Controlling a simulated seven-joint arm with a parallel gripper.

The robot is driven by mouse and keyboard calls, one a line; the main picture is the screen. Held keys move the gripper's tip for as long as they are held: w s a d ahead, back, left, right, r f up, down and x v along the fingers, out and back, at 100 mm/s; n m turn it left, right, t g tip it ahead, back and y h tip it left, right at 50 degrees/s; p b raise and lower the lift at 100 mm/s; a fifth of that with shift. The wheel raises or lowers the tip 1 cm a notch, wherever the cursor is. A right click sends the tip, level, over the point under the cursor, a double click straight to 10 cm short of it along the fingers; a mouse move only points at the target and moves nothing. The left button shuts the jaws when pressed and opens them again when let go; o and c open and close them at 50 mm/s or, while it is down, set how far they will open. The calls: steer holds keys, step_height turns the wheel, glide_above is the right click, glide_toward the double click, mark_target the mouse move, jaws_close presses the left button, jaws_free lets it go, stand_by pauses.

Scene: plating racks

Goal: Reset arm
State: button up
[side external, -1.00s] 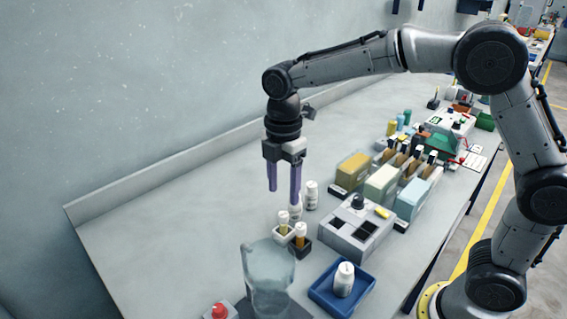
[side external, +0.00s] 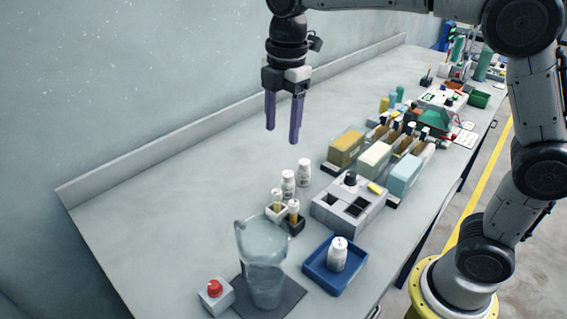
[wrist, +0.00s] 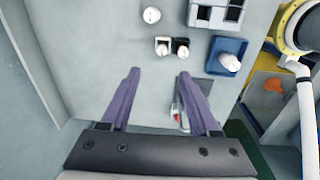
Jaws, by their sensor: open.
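My gripper (side external: 282,133) hangs from my arm with its two purple fingers pointing down. The fingers are apart and nothing is between them. It is in the air above the grey bench (side external: 170,215), clear of all objects. In the wrist view the gripper (wrist: 159,73) also shows spread, empty fingers. Two white bottles (side external: 304,172) stand below and to the right of it in the side view. Just in front of them are small holders with capped vials (side external: 293,211).
A clear pitcher (side external: 264,265) stands on a dark mat near a red button box (side external: 215,291). A blue tray (side external: 322,283) holds a white bottle (side external: 338,254). A grey station (side external: 345,208) and coloured boxes (side external: 374,160) stand to the right. The bench's left part is bare.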

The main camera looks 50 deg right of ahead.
steer(key=s+d+r+m+t, duration=0.2)
steer(key=s+d+m, duration=0.1)
steer(key=s, duration=0.5)
steer(key=s+d+r+m+t, duration=0.1)
steer(key=s+d+r+m, duration=0.2)
steer(key=s, duration=0.4)
steer(key=s+d+f+m+t, duration=0.1)
steer(key=s+f+m, duration=0.6)
steer(key=f+m, duration=0.2)
steer(key=shift+s+d+m+t, duration=0.25)
steer(key=shift+d+m+t, duration=0.15)
steer(key=shift+m, duration=0.9)
